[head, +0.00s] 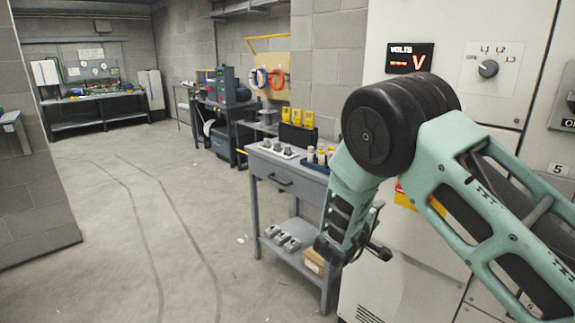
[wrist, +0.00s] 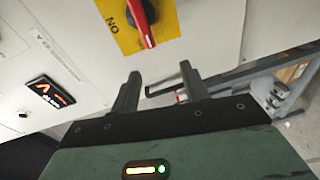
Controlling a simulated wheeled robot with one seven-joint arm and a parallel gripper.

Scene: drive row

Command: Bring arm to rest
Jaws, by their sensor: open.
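My green arm reaches across the right of the head view in front of a pale electrical cabinet (head: 410,270), bent at a black joint, its far end hanging low. In the wrist view my gripper (wrist: 158,92) has its two black fingers apart with nothing between them. Just past the fingertips is a red rotary switch handle (wrist: 143,25) on a yellow plate (wrist: 118,30). A bit of the red and yellow switch (head: 404,197) also shows beside my arm in the head view. The fingers look apart from the handle.
A grey cart (head: 285,168) with small parts and yellow meters (head: 297,117) stands close left of my arm. The cabinet carries a red VOLTS display (head: 410,58) and a black selector knob (head: 488,68). Open floor (head: 125,215) lies left, with benches behind.

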